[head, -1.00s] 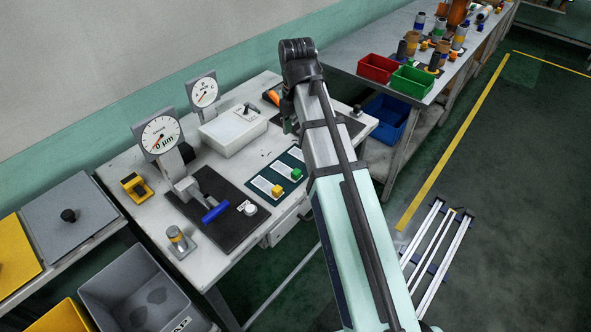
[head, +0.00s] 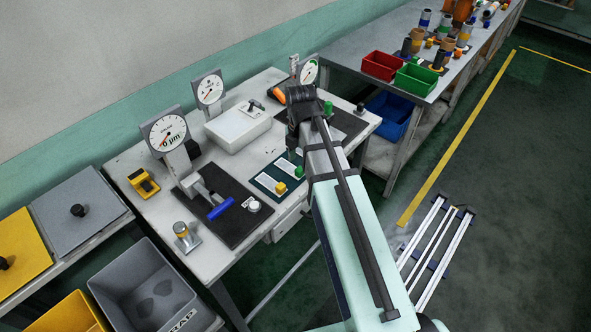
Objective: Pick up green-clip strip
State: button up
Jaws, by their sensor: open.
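The green-clip strip is a pale strip with a green clip (head: 298,172) at its near end. It lies on a dark green mat (head: 263,181) on the white workbench, and the arm's end partly covers its far part. A strip with a yellow clip (head: 281,188) lies to its left on the same mat. My gripper (head: 292,150) points down close above the far end of the mat. It is open and looks empty, though the wrist hides much of it. I cannot tell how far its fingertips are above the strip.
A dial gauge (head: 165,134) with a blue-handled lever (head: 220,208) stands left of the mat. A white box (head: 237,130) is behind it. Another gauge (head: 308,72) and a green cylinder (head: 328,107) are close behind my arm. Red (head: 382,66) and green bins (head: 416,78) sit on the right bench.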

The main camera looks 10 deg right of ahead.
aim_at(300, 169)
jog(key=shift+f+p, duration=0.95)
jog(key=shift+f, duration=1.6)
grip_shut()
